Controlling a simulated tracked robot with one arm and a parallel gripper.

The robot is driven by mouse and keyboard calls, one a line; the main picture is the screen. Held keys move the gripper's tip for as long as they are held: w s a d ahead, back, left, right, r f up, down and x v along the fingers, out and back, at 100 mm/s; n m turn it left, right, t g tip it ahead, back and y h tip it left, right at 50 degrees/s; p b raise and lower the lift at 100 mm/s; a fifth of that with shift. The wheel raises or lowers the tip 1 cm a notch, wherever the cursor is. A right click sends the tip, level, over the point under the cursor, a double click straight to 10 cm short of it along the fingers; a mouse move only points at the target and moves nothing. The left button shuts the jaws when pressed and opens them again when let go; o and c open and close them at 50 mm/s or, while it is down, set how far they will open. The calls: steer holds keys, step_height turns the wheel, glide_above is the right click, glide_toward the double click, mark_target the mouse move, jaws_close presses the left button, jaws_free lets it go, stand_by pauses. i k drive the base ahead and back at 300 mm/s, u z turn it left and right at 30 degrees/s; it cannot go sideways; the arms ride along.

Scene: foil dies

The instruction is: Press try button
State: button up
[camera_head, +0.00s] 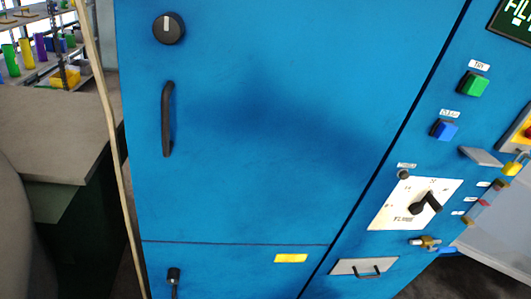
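A green square button (473,84) sits on the narrow right panel of the blue cabinet. A small white label (479,65) above it seems to read "TRY". A blue square button (445,130) sits below it under its own label. My gripper does not show in this view. Whether the green button is pressed in cannot be told.
The blue cabinet door (250,120) has a black knob (169,28) and a black handle (167,119). A white plate with a black lever (425,203) is below the buttons. A brass padlock (514,165) hangs at right. A grey table (50,125) stands at left.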

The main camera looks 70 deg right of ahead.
mark_target(476, 85)
steer(key=u, duration=1.35)
steer(key=k, duration=2.15)
steer(key=z, duration=2.25)
